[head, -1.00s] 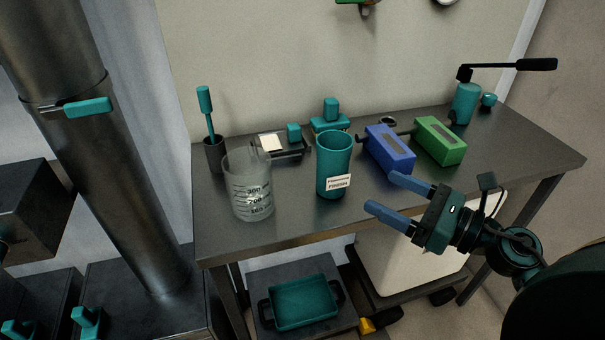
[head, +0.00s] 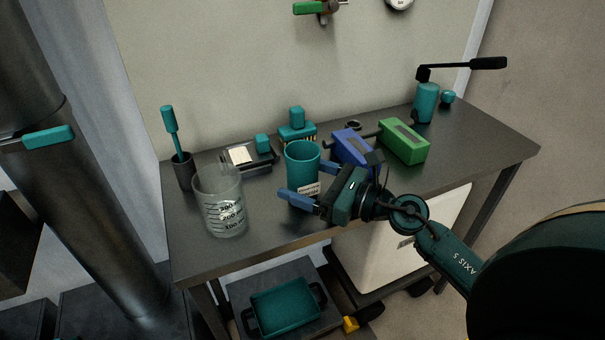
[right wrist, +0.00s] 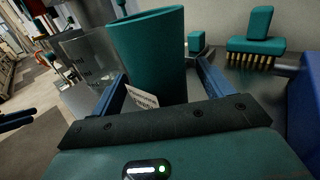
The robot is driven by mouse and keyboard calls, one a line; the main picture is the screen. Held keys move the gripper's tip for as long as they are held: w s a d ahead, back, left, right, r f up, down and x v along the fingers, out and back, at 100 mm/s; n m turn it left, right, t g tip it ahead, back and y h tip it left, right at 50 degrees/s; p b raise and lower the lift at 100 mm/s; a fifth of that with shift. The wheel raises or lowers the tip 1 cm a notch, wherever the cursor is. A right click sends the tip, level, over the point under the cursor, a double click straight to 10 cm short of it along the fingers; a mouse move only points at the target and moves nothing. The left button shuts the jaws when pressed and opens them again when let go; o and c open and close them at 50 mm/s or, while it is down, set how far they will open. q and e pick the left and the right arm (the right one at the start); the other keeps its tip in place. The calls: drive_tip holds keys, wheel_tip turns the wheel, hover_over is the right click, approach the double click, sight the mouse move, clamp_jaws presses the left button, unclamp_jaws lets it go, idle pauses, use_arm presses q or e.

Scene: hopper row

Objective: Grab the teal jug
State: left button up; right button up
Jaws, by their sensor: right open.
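The teal jug (head: 302,163) stands upright on the metal table, with a white label low on its side. In the right wrist view the jug (right wrist: 152,52) is straight ahead, between the two blue fingers. My right gripper (head: 306,180) is open, with one finger on each side of the jug's lower part. In the right wrist view the gripper (right wrist: 160,90) shows a gap beside the jug on the right; I cannot tell whether the left finger touches it. My left gripper is not in view.
A clear measuring beaker (head: 222,205) stands close left of the jug. A blue box (head: 354,148) and a green box (head: 404,141) lie to the right. A brush (head: 297,126) and a small scale (head: 248,156) are behind. The table's front right is clear.

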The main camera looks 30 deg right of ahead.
drive_tip(key=shift+x, duration=1.2)
drive_tip(key=shift+c, duration=0.6)
drive_tip(key=c, duration=1)
